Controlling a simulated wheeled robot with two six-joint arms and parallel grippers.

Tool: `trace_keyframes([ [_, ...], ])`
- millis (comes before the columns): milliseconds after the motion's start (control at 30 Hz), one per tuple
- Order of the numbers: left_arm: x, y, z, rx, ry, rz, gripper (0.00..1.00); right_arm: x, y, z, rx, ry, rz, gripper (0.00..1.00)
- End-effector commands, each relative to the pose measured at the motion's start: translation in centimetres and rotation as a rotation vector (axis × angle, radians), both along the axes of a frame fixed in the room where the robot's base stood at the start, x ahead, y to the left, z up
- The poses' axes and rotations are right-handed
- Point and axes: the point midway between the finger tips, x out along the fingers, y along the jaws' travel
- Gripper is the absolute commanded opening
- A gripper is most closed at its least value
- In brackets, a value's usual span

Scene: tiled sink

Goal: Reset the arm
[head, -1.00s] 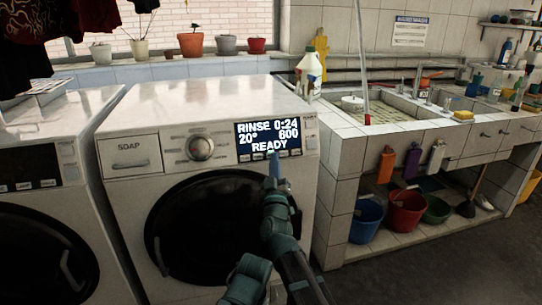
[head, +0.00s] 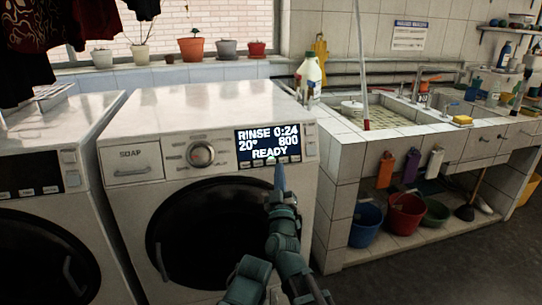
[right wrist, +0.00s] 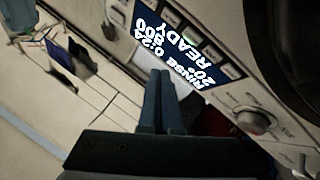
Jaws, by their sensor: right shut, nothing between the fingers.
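A row of small buttons runs under the display, and one button (head: 271,160) glows green. My right gripper (head: 279,168) is shut and empty, its blue fingers pointing up just below that row. In the right wrist view, the closed fingers (right wrist: 158,76) are near the display and a green-lit button (right wrist: 188,44). I cannot tell whether they touch the panel. My left gripper is out of view.
A second washer (head: 40,170) stands at the left. A tiled sink counter (head: 385,140) is at the right, with buckets (head: 405,214) below it. Potted plants line the window sill.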

Motion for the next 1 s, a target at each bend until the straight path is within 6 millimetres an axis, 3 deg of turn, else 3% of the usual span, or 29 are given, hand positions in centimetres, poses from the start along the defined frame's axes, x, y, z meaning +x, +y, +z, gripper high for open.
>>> trace_keyframes([
  [167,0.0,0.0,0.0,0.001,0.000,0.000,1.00,0.8,0.4,-3.6,-0.002,0.174,0.113,0.00],
  [367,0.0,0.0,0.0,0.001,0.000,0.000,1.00,0.1,-0.2,-12.6,0.035,0.595,0.249,0.00],
  [467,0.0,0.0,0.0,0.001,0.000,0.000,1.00,-1.6,-1.6,-17.3,0.074,0.829,0.257,0.00],
  [600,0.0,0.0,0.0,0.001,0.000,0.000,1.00,-5.8,-4.8,-23.3,0.155,1.160,0.199,0.00],
  [700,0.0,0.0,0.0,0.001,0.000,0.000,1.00,-9.1,-7.1,-26.3,0.216,1.358,0.123,0.00],
  [1000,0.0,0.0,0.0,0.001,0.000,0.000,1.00,-17.0,-12.1,-30.2,0.356,1.716,-0.112,0.00],
])
